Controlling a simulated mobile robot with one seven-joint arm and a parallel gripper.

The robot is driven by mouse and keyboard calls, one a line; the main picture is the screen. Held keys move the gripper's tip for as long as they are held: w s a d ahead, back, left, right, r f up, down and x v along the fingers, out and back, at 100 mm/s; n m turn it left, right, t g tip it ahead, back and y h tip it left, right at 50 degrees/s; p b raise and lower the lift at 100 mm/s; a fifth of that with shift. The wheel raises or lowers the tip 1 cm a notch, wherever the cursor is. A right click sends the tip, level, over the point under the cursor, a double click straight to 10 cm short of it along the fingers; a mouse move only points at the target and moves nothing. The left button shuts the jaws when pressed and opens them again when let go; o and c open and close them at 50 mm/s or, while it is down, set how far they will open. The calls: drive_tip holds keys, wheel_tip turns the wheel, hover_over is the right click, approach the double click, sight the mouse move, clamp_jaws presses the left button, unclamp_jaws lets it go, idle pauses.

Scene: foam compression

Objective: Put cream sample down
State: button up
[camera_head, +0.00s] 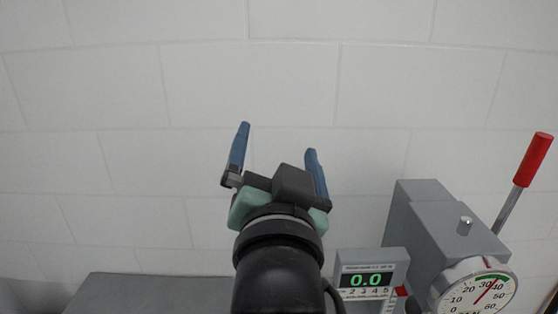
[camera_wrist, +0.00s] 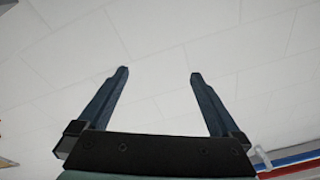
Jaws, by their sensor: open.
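My gripper (camera_head: 278,140) is raised in front of the white block wall in the head view, with its two blue fingers spread wide apart. It also shows in the wrist view (camera_wrist: 158,76), where the space between the fingers holds only the wall behind. The gripper is open and empty. I do not see a cream sample in either view.
A grey press (camera_head: 428,215) with a red-handled lever (camera_head: 533,160) and a round dial (camera_head: 478,294) stands at the lower right. A digital display reading 0.0 (camera_head: 367,280) is beside it. A grey flat surface (camera_head: 150,293) lies at the lower left. Red and blue strips (camera_wrist: 290,165) show at the wrist view's lower right.

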drive_tip(key=s+r+n+t, duration=0.5)
drive_tip(key=s+r, duration=0.7)
drive_tip(key=r, duration=0.5)
drive_tip(key=t, duration=0.2)
drive_tip(key=shift+r+t, duration=0.4)
drive_tip(key=shift+s, duration=0.1)
